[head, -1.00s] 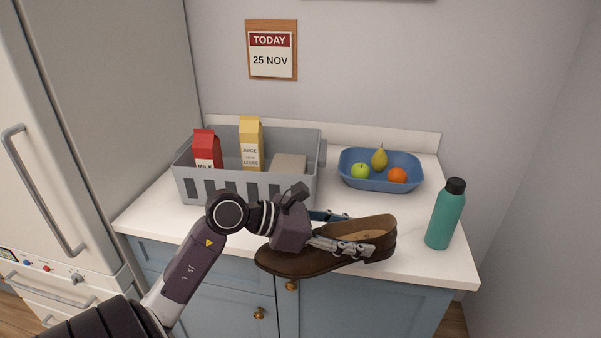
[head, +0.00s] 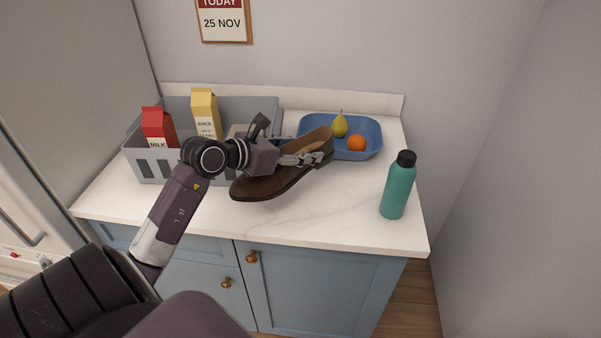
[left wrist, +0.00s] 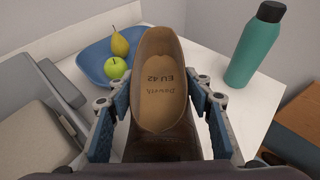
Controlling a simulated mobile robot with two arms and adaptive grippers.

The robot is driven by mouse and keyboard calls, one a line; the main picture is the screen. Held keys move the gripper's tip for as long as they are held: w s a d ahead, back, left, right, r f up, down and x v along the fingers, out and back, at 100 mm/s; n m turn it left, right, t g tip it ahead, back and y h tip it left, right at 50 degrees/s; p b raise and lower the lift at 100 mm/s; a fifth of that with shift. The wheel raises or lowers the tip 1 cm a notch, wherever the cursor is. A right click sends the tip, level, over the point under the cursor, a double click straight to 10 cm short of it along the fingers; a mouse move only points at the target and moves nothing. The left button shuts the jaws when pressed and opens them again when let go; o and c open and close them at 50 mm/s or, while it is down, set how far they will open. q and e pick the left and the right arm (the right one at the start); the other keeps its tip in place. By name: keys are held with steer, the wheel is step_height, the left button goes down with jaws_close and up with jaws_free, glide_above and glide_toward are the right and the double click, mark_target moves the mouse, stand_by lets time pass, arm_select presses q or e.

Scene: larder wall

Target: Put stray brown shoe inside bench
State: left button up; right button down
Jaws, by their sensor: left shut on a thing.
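The brown shoe (head: 268,186) is held by my left gripper (head: 308,158) over the white counter, in front of the grey crate and blue tray. In the left wrist view the shoe's tan insole (left wrist: 162,95), marked EU 42, lies between the two blue-padded fingers (left wrist: 163,115). The toe points left in the head view. I cannot tell how high the shoe is above the counter. No bench shows clearly in the head view. My right gripper is not in view.
A grey crate (head: 150,166) holds a milk carton (head: 158,130) and a juice carton (head: 206,115). A blue tray (head: 368,128) holds a pear (head: 340,126) and an orange (head: 356,143). A teal bottle (head: 398,187) stands at the right. The counter's front right (head: 330,215) is clear.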

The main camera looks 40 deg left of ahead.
arm_select(q)
step_height(320, 180, down, 9)
steer(key=shift+f, duration=0.1)
stand_by(0.3)
steer(key=shift+f, duration=0.1)
steer(key=o, duration=1.2)
